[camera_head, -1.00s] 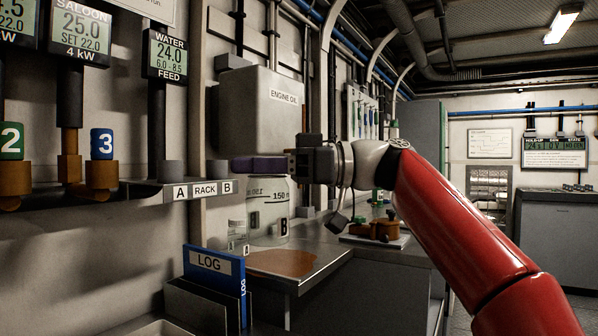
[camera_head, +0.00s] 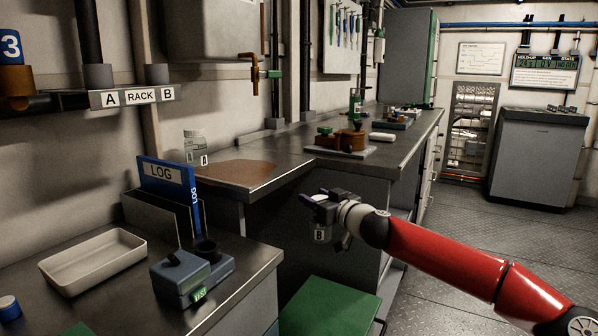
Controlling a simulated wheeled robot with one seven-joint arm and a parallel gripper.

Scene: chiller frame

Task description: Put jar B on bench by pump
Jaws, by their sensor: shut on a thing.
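Jar B (camera_head: 322,235) hangs in my gripper (camera_head: 318,203), its B label facing the camera. My gripper is shut on its top and holds it upright in front of the bench, at a level below the benchtop edge. The metal bench (camera_head: 285,162) runs along the left wall. An orange-brown device with green parts, seemingly the pump (camera_head: 350,139), stands on a pale plate on the bench, behind and above my gripper in the picture. Jar A (camera_head: 195,147), clear with a pale lid, stands at the bench's left end.
A brown patch (camera_head: 236,173) lies on the bench near jar A. A blue LOG binder (camera_head: 168,175), a white tray (camera_head: 95,262) and a blue-grey test device (camera_head: 192,272) are at the lower left. A green-topped block (camera_head: 330,308) is below my gripper. Floor is open at right.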

